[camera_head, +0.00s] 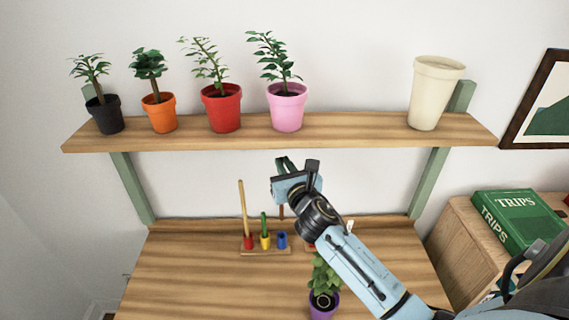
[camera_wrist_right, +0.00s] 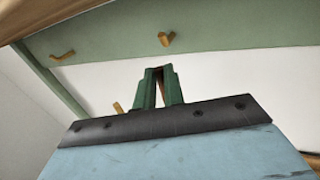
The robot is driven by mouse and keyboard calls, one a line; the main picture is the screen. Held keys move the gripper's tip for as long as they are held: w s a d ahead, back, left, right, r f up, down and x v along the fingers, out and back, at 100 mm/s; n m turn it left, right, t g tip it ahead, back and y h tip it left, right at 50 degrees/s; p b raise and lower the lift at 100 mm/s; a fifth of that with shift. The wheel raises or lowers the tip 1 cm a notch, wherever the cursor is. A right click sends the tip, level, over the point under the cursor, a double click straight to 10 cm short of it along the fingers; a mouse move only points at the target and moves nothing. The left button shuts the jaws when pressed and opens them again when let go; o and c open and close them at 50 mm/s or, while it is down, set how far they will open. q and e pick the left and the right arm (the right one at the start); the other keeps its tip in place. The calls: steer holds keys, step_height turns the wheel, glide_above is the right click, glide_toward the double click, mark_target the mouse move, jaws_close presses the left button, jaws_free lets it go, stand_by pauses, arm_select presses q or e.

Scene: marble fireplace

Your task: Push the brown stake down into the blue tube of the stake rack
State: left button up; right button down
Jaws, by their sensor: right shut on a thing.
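My right gripper (camera_head: 285,165) is above the rack, shut on the brown stake (camera_head: 281,212), whose lower end shows under the gripper. That end seems a little above the blue tube, apart from it. In the right wrist view, the green fingers (camera_wrist_right: 160,88) have a brown sliver between them. My left gripper is not in view.
The upper shelf (camera_head: 350,133) holds several potted plants and an empty cream pot (camera_head: 436,92). A plant in a purple pot (camera_head: 324,300) stands below my right forearm. The left part of the bench (camera_head: 190,270) is clear. A green box (camera_head: 520,225) is at right.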

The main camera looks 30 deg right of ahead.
step_height(320, 180, down, 7)
steer(key=b, duration=0.5)
steer(key=shift+f, duration=0.2)
stand_by(0.6)
steer(key=shift+f+b, duration=0.5)
steer(key=shift+b, duration=0.05)
steer(key=shift+f, duration=0.2)
steer(key=shift+f+b, duration=0.45)
steer(key=shift+f, duration=0.15)
stand_by(0.4)
steer(key=shift+f+b, duration=0.35)
steer(key=shift+b, duration=0.1)
steer(key=shift+f, duration=0.25)
